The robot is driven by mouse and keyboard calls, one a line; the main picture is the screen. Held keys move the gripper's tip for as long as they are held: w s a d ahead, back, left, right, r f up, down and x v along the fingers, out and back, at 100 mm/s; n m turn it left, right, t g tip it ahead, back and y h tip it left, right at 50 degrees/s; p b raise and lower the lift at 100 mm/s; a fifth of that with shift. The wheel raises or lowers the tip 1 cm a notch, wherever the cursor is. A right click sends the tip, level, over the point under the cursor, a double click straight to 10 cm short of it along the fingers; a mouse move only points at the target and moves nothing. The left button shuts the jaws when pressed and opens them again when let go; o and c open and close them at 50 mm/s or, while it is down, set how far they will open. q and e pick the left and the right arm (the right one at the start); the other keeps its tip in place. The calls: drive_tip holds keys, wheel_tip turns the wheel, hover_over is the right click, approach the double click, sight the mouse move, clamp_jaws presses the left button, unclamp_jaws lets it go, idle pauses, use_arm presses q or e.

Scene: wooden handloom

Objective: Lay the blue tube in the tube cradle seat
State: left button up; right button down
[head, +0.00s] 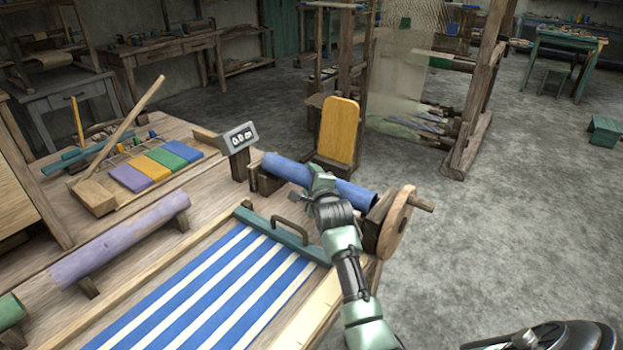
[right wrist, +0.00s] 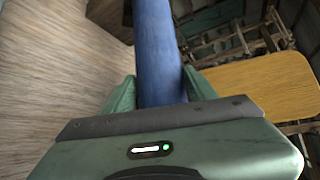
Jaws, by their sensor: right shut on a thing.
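The blue tube (head: 287,169) lies across the far right edge of the wooden bench. My right gripper (head: 322,182) is shut on it near its middle. In the right wrist view the blue tube (right wrist: 157,50) runs away between the two green fingers (right wrist: 155,95). A dark wooden support block (head: 268,184) is at the tube's left end, and a block (head: 378,216) beside a wooden wheel (head: 397,220) is at its right end. These look like the tube cradle seat. I cannot tell whether the tube touches them. My left gripper is out of view.
A yellow wooden panel (head: 340,130) stands just behind the tube. A display box (head: 239,138) is left of it. Blue and white striped cloth (head: 205,300) with a handled bar (head: 285,240) lies in front. A purple tube (head: 120,242) rests on supports to the left.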

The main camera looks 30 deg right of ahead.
drive_tip(key=shift+f, duration=0.6)
drive_tip(key=shift+c, duration=2)
unclamp_jaws()
drive_tip(key=shift+f, duration=0.1)
drive_tip(key=v, duration=0.8)
drive_tip(key=shift+w, duration=0.1)
